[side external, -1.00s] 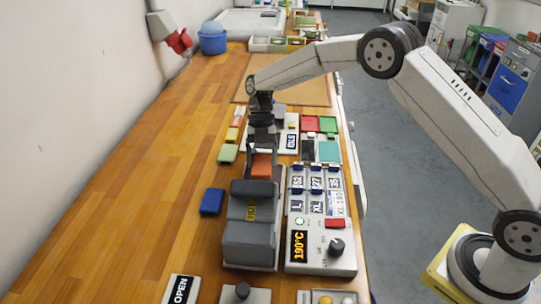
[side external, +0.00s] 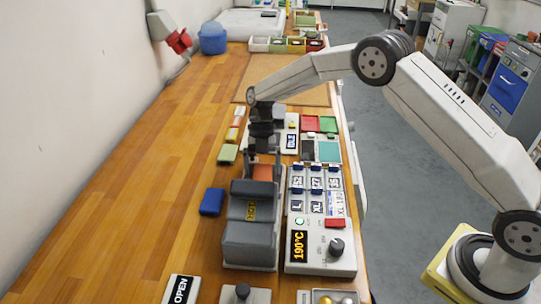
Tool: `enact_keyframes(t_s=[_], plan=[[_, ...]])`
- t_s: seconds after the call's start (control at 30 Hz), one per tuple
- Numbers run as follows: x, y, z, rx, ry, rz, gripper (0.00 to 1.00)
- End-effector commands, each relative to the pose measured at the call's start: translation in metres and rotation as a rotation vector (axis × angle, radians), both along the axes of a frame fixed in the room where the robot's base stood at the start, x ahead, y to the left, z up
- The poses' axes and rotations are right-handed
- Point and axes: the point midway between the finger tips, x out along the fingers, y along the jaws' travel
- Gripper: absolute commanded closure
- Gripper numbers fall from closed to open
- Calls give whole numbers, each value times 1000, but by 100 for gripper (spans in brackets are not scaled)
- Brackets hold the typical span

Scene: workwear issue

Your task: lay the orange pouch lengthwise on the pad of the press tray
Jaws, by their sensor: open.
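The orange pouch (side external: 263,172) shows just behind the grey press (side external: 251,220), which hides its lower part. My gripper (side external: 262,162) points down over the pouch, its fingers open on either side of it. I cannot tell whether the fingers touch the pouch. The press tray and its pad are hidden behind the press, so I cannot see exactly how the pouch rests on them.
A control box (side external: 320,247) reading 190°C and a rack of labelled tiles (side external: 315,190) stand right of the press. A blue block (side external: 212,201) and a green block (side external: 228,154) lie to the left. The wooden bench (side external: 140,200) is clear further left.

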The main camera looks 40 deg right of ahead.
Motion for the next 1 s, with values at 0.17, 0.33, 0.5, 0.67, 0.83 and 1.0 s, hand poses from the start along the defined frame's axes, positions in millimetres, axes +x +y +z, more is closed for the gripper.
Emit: enact_keyframes(t_s=[0.17, 0.33, 0.5, 0.67, 0.83, 1.0], plan=[[1, 0, 4, 0, 0, 0, 0], [6, -4, 15, 1, -2, -1, 0], [16, -11, 35, 0, -4, 0, 0], [26, -19, 57, 0, -3, -1, 0], [35, -26, 78, 0, -2, -1, 0], [42, -31, 93, 0, 0, 1, 0]])
